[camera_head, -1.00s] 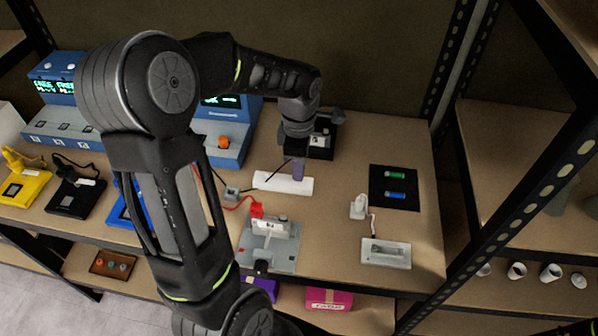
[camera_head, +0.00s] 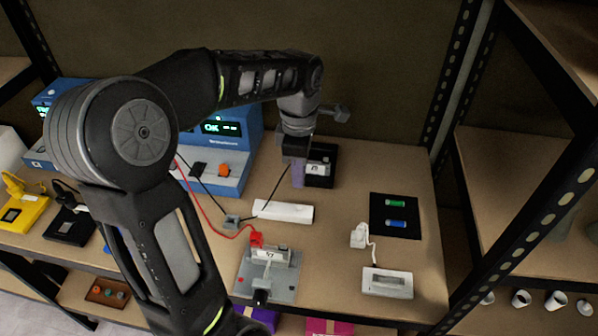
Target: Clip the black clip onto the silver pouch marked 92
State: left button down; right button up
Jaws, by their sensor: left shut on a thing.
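My left gripper (camera_head: 298,176) points down, shut, with lavender fingers above the back of the bench. A thin black cable (camera_head: 276,190) runs from a small grey box (camera_head: 232,220) up to these fingers. A black clip at its end is too small or hidden to make out. Just right of and behind the fingers, a small pale pouch-like piece (camera_head: 318,167) sits in a black holder; its marking is unreadable. Another silver piece (camera_head: 270,254) with a dark number, not clearly legible, stands on a grey fixture (camera_head: 285,284) in front. My right gripper is out of view.
A red clip (camera_head: 256,239) on a red cable touches the grey fixture's piece. A white strip (camera_head: 284,211) lies below my gripper. A blue instrument (camera_head: 228,172) stands at left. At right are a black mat (camera_head: 378,226) with green and blue cylinders and a white device (camera_head: 388,283).

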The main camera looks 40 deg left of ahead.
pick_arm(q)
jog(key=shift+r+p, duration=1)
jog(key=shift+r, duration=0.2)
jog(key=shift+s, duration=0.1)
jog(key=shift+s+d+f, duration=0.1)
jog(key=shift+s+d, duration=0.1)
jog(key=shift+s, duration=0.1)
jog(key=s+d+b, duration=0.1)
jog(key=s+d, duration=0.1)
jog(key=s, duration=0.3)
jog(key=shift+s+d+b, duration=0.2)
jog(key=shift+s+b, duration=0.05)
jog(key=shift+b, duration=0.1)
